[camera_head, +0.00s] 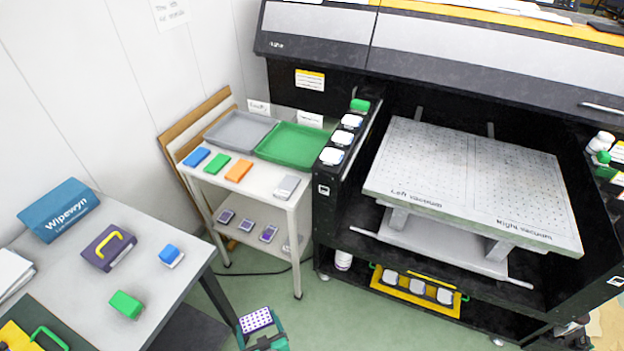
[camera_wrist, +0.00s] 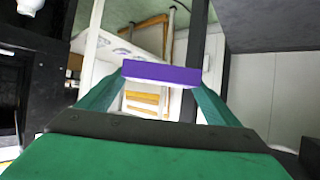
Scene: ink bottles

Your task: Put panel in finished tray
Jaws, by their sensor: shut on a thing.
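The panel (camera_head: 256,319) is a small white plate with rows of purple dots, at the bottom centre of the head view. My gripper (camera_head: 264,338), teal-green, is shut on it. In the wrist view the panel (camera_wrist: 161,74) shows as a purple edge between the two green fingers. It is held in the air above the green floor, in front of the white cart. Two trays lie on the cart's top: a green tray (camera_head: 262,155) and a grey tray (camera_head: 211,142), both empty. Small cards stand behind them, too small to read. I cannot tell which tray is the finished one.
The cart (camera_head: 262,190) holds blue, green and orange blocks in front of the trays, and purple items on its lower shelf. A large printer with a vacuum bed (camera_head: 470,185) stands right.

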